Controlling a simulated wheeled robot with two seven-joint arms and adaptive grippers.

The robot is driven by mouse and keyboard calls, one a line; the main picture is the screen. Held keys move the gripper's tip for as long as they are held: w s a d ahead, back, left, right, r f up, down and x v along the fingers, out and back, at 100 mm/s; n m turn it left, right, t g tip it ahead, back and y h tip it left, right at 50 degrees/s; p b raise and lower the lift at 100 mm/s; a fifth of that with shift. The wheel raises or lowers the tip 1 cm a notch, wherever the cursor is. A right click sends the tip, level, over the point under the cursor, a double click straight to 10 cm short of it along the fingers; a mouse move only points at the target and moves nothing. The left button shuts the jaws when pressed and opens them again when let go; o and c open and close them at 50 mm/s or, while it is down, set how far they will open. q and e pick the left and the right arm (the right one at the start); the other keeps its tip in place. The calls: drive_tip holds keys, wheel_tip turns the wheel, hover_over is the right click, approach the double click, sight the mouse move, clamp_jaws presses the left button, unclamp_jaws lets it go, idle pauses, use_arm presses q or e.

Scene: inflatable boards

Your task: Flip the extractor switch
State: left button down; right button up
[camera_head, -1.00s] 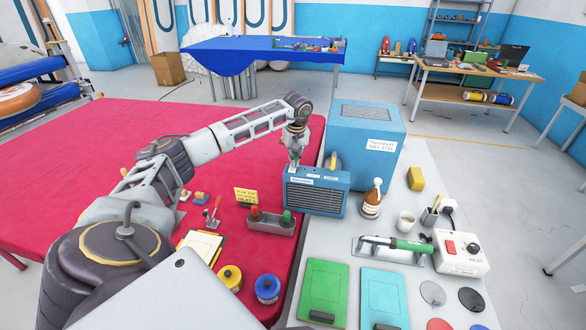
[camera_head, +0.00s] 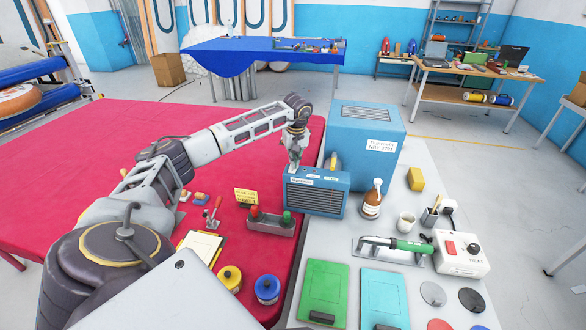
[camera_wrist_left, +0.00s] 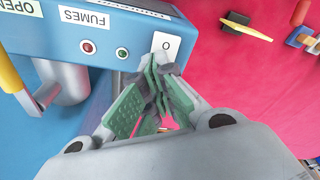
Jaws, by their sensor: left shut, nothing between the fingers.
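The extractor is a small blue box (camera_head: 315,195) with a dark front grille, standing by the edge between the red and grey surfaces. In the left wrist view its blue top (camera_wrist_left: 60,35) carries a FUMES label, a red lamp (camera_wrist_left: 88,47), a green lamp (camera_wrist_left: 122,53) and a white switch plate (camera_wrist_left: 166,43) marked O. My left gripper (camera_head: 294,166) points down at the left end of the extractor. In the wrist view its shut, empty green-padded fingers (camera_wrist_left: 160,66) are at the plate's edge and hide part of it. I cannot tell whether they touch. My right gripper is out of view.
A grey holder with red and green knobs (camera_head: 270,222) sits in front. The red table (camera_head: 90,130) is largely clear.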

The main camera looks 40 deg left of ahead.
use_arm(q)
drive_tip(key=shift+r+p, duration=2.35)
drive_tip(key=shift+r, duration=1)
drive_tip(key=shift+s+f, duration=0.1)
